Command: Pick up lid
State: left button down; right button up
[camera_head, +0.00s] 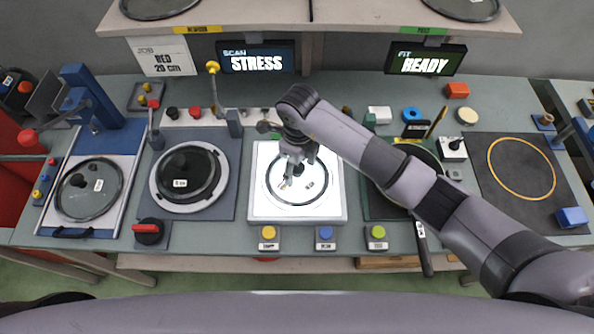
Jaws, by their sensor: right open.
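A round glass lid (310,196) with a thin rim lies on the brightly lit white panel (258,208) in the middle of the bench. My right gripper (293,181) is open above this lid, left of its middle, with its fingers pointing down. It hides part of the lid, and I cannot tell whether the fingers touch it. A second glass lid (100,203) with a dark knob lies on the left tray (57,222). A third, dark-knobbed lid (205,165) sits on the round black station. My left gripper is not in view.
A dark pan (424,158) with its handle towards the front is partly hidden behind my right arm. A dark mat (499,208) with a yellow ring lies at right. Buttons (326,236) line the front edge. Screens (257,58) stand behind, under a shelf (270,12).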

jog(key=shift+f, duration=0.3)
jog(key=shift+c, duration=0.3)
grip_shut()
